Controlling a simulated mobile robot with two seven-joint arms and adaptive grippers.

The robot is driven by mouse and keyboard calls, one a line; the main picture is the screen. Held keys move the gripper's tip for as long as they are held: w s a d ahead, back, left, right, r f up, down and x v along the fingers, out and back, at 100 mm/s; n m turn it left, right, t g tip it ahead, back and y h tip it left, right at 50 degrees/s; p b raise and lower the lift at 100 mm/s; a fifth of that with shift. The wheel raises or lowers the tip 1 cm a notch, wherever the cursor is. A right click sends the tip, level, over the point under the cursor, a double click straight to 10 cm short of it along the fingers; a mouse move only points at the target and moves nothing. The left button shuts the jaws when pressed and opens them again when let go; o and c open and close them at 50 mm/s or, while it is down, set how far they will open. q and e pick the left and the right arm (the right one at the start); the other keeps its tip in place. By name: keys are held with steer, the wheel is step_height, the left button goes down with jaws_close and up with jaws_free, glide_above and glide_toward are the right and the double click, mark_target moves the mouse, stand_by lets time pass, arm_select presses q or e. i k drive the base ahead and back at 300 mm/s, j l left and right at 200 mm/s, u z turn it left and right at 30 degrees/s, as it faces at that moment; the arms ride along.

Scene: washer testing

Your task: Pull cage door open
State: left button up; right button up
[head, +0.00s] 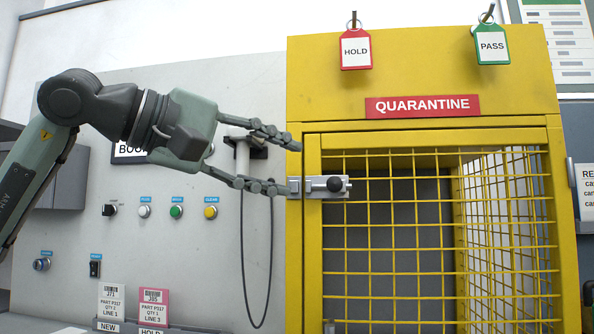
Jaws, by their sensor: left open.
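The yellow cage (420,75) stands at the right of the head view, with a red QUARANTINE sign (423,106) on its top. Its wire mesh door (390,245) sits in the front frame and looks shut. A silver bolt latch (318,187) with a black knob (334,184) is on the door's left edge. My left gripper (292,167) comes in from the left, fingers spread and empty. Its tips are near the cage's left frame, the lower one close to the latch; I cannot tell whether it touches. My right gripper is not in view.
A red HOLD tag (355,50) and a green PASS tag (491,45) hang at the cage top. A grey panel (100,225) with buttons is behind my left arm. A dark cable (243,270) hangs below the gripper. Cards (153,305) stand at the lower left.

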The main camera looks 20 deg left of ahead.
mark_target(559, 173)
steer(key=k, duration=1)
